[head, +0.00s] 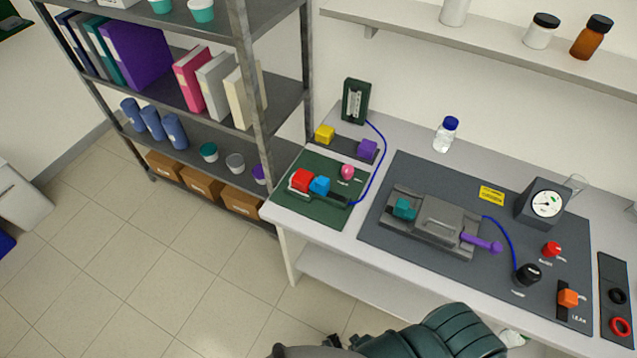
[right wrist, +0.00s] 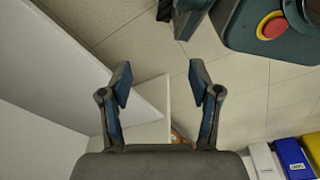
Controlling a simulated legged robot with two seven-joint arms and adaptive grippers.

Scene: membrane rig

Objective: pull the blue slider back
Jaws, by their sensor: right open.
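The blue slider (head: 320,185) is a small blue block on the green panel (head: 328,212) at the left end of the bench. It sits close to the right of a red block (head: 301,180), on a dark track. My right gripper (right wrist: 160,82) shows in the right wrist view with its two fingers spread and nothing between them. Floor tiles and a pale surface lie beyond it; the slider does not show there. My left gripper is not seen in either view.
A pink knob (head: 347,171) stands behind the slider, and a blue cable (head: 381,160) curves on its right. A rail with yellow (head: 325,134) and purple (head: 367,149) blocks is behind. A clamp rig (head: 432,222) sits on the grey mat (head: 385,240). A metal shelf (head: 275,120) stands left.

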